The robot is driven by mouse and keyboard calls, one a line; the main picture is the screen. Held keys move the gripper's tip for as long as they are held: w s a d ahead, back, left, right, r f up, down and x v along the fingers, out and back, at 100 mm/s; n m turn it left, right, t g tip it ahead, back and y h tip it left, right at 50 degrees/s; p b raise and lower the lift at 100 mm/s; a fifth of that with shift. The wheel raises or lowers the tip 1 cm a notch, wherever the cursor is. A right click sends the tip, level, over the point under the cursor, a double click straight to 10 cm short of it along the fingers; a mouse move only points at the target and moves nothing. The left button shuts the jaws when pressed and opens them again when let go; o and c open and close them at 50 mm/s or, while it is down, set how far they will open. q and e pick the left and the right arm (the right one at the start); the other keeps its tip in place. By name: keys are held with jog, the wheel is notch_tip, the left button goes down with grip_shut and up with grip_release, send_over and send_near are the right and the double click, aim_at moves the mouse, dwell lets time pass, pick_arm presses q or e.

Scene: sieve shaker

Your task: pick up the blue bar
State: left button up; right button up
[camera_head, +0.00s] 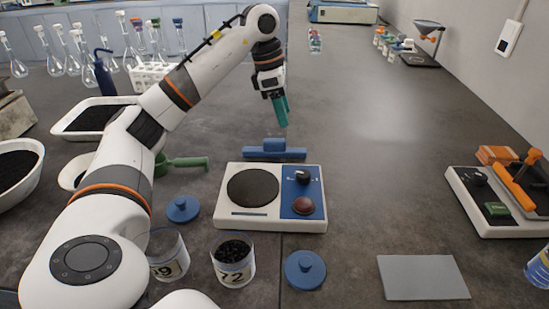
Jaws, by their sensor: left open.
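The blue bar (274,155) lies behind the white and blue shaker base (256,222), with a raised block at its middle. My left gripper (281,116) hangs above and slightly behind the bar in the picture, its teal fingers pointing down. It is open and apart from the bar, with nothing seen between the fingers. My right gripper is not in view.
Two labelled beakers (233,265) and two blue lids (304,269) stand in front. A green scoop (186,162) lies left of the bar. A second device (497,204) and a grey plate (422,278) are at right. The centre-right table is clear.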

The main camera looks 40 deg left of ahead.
aim_at(274, 140)
pick_arm(q)
jog(key=a, duration=0.1)
jog(key=s+a+y, duration=0.1)
jog(key=a, duration=0.1)
jog(key=shift+s+a+g, duration=0.15)
jog(key=shift+a+g, duration=0.1)
jog(key=shift+g, duration=0.05)
jog(key=f, duration=0.1)
jog(key=f+b, duration=0.1)
jog(key=f, duration=0.3)
jog(key=shift+w+d+f+b, duration=0.2)
jog(key=shift+d+b, duration=0.1)
jog(key=shift+d, duration=0.05)
jog(key=shift+w+d+f+b, duration=0.1)
jog(key=shift+w+f+b, duration=0.1)
jog(key=shift+f, duration=0.8)
jog(key=shift+w+d+f+b, duration=0.1)
jog(key=shift+f+b, duration=0.15)
jog(key=shift+f, duration=0.75)
jog(key=shift+w+f+b, duration=0.1)
jog(key=shift+f+b, duration=0.1)
jog(key=shift+f, duration=0.8)
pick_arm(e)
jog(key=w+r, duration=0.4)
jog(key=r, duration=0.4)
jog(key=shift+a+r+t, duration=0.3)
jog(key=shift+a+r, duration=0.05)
pick_arm(q)
jog(key=shift+c, duration=0.2)
